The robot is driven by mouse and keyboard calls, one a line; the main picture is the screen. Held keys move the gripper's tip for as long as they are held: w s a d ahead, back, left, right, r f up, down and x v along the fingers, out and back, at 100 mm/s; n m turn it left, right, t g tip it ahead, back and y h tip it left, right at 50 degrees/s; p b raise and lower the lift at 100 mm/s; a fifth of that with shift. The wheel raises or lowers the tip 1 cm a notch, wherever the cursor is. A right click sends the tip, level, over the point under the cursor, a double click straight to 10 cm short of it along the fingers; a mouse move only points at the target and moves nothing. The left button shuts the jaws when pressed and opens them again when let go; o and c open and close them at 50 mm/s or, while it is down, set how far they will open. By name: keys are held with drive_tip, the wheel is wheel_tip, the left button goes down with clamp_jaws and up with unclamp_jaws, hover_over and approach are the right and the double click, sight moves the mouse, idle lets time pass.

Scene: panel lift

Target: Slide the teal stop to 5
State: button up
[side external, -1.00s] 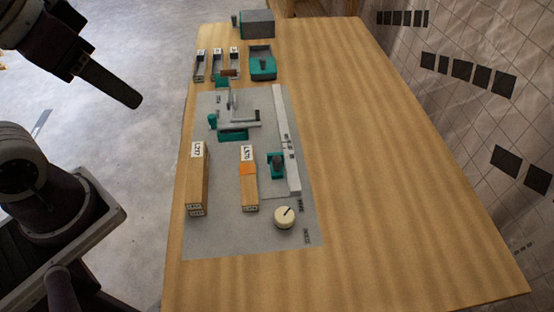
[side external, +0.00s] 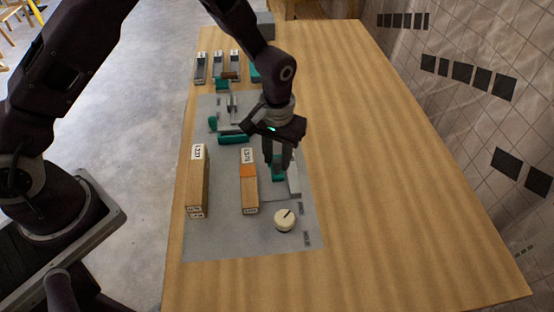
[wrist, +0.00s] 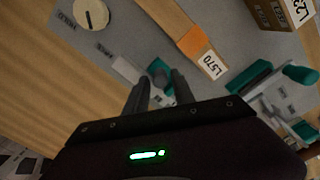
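The teal stop (side external: 277,174) sits beside the pale rail (side external: 294,180) on the grey panel, largely hidden by my gripper in the side view. Its dark knob and teal body (wrist: 159,70) show in the wrist view just beyond my fingertips. My gripper (side external: 279,163) points down over the stop. In the wrist view my gripper (wrist: 161,80) has its two fingers apart, with the knob in line with the gap. I cannot tell whether the fingers touch it. The rail's scale is hidden by my arm, so the stop's number cannot be read.
A wooden block with an orange band (side external: 249,190) lies left of the stop, and a taller wooden block (side external: 198,185) stands farther left. A cream dial (side external: 284,219) is at the panel's near end. Small trays (side external: 217,66) stand at the back. The table's right side is clear.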

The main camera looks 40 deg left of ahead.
drive_tip(key=shift+f, duration=0.85)
clamp_jaws()
drive_tip(key=shift+r, duration=0.1)
idle(0.6)
